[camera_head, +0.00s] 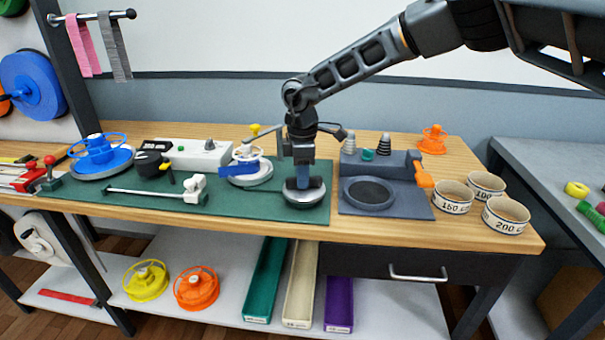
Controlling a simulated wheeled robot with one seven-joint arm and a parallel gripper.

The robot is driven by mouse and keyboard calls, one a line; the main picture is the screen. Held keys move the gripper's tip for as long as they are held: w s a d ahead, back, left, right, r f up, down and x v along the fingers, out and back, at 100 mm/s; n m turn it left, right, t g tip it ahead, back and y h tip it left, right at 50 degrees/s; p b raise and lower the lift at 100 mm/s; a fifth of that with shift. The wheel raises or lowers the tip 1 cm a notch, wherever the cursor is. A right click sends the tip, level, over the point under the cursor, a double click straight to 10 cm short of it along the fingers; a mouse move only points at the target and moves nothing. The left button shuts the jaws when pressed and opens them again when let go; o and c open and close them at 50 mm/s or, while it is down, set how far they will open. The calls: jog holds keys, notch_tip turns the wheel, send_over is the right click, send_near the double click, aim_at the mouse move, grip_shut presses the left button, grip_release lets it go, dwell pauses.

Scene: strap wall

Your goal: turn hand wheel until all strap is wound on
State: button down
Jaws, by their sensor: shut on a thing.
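My gripper (303,184) points straight down at the green mat (220,200). It is shut on a small part at the middle of a round grey disc (304,198); the fingers hide most of that part. Another blue hand wheel (97,147) sits on a blue disc at the left. I cannot tell how much strap is wound on anything.
A dark grey block with a round recess (370,194) stands right of the mat. Several labelled round cups, one of them (453,198), stand near the right edge. A white rod tool (193,188) lies on the mat. Pink and grey straps (83,45) hang at upper left.

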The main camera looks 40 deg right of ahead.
jog(key=shift+w, duration=0.1)
dwell(0.4)
jog(key=c, duration=1.1)
grip_release()
jog(key=shift+r+b, duration=0.4)
jog(key=shift+r, duration=3.5)
